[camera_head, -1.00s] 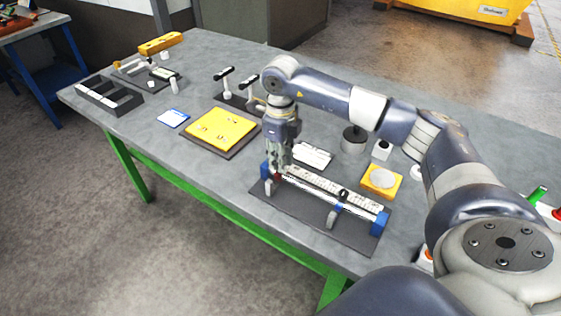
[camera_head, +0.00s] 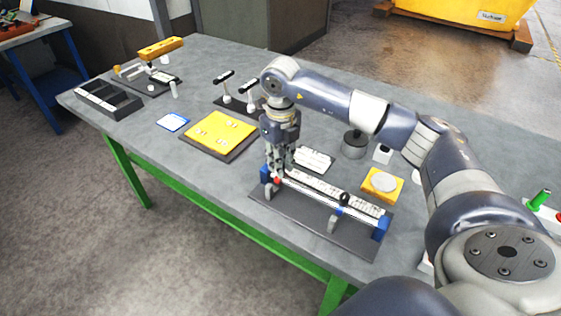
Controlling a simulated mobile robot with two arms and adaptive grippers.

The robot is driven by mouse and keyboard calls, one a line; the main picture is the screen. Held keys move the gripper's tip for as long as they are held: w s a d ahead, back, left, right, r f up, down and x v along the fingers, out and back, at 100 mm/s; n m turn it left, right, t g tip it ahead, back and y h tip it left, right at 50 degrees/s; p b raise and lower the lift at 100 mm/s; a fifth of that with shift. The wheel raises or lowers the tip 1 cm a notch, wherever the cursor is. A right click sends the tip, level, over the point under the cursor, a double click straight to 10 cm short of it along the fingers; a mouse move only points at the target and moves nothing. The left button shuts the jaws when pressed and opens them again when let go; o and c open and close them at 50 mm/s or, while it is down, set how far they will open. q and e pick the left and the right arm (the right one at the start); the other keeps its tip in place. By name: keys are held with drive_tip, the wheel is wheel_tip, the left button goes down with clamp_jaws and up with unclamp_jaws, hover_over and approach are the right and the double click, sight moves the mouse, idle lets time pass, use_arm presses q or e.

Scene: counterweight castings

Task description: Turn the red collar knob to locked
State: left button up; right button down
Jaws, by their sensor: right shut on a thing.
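The red collar knob (camera_head: 278,181) shows as a small red spot near the left end of a rail fixture. The fixture has a white scale bar (camera_head: 325,191), blue end blocks (camera_head: 382,227) and a dark base plate (camera_head: 300,221). My right gripper (camera_head: 279,175) points down at the knob, with its fingers shut on it. The fingers hide part of the knob, and its turn marks are too small to read. A black knob (camera_head: 343,198) sits farther right on the rail. My left gripper is not in view.
A yellow plate on a dark mat (camera_head: 220,132) lies left of the fixture. A white labelled plate (camera_head: 313,159) is close behind it. A yellow block with a grey disc (camera_head: 382,185) and a dark cylinder (camera_head: 354,143) stand to the right. A black tray (camera_head: 108,99) is far left.

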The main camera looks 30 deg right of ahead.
drive_tip(key=shift+r, duration=0.1)
drive_tip(key=c, duration=1.5)
unclamp_jaws()
drive_tip(key=shift+o, duration=0.2)
wheel_tip(320, 180, up, 12)
drive_tip(key=shift+s, duration=0.1)
